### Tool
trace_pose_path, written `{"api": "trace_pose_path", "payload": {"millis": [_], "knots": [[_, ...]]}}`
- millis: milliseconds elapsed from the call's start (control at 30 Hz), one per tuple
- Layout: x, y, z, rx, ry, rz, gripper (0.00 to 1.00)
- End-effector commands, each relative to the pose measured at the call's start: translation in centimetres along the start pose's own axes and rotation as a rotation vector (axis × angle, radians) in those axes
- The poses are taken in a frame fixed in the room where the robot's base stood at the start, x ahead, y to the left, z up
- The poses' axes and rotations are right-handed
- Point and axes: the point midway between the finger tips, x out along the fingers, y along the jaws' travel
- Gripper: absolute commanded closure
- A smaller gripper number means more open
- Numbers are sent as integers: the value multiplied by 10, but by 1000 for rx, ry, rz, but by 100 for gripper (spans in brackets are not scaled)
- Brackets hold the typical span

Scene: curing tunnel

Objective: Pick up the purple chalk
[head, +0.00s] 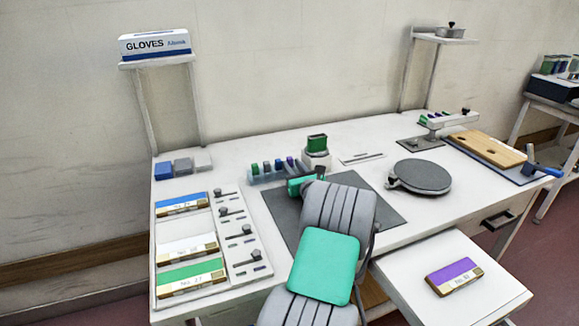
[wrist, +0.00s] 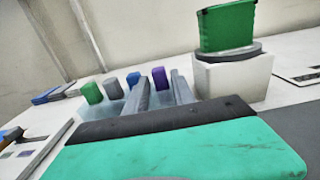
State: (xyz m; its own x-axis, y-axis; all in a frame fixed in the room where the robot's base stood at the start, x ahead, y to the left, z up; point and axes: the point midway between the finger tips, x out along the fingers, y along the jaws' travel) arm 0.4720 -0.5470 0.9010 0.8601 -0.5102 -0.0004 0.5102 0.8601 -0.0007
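A short purple chalk (head: 290,161) stands upright at the right end of a row in a pale blue holder (head: 264,178). In the wrist view the purple chalk (wrist: 160,78) shows beyond and between my two grey fingers. My gripper (wrist: 161,92) is open, its fingers apart with nothing visibly between the tips. In the head view my teal-and-grey gripper (head: 297,182) is low over the dark mat, just in front of the holder's right end. Whether the fingers reach alongside the chalk cannot be told.
Green (wrist: 92,93), grey (wrist: 112,87) and blue (wrist: 133,80) pieces stand left of the purple one. A purple-topped labelled block (head: 454,275) lies on the lower right surface.

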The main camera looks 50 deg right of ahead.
Motion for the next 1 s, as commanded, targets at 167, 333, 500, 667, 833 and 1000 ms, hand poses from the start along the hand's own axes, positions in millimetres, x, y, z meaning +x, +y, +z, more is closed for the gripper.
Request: {"api": "trace_pose_path", "payload": {"millis": [167, 333, 500, 667, 833, 1000], "knots": [[15, 0, 0, 1, 0, 0, 70], [15, 0, 0, 1, 0, -1, 71], [15, 0, 0, 1, 0, -1, 85], [14, 0, 0, 1, 0, -1, 98], [14, 0, 0, 1, 0, -1, 100], [14, 0, 0, 1, 0, -1, 100]]}}
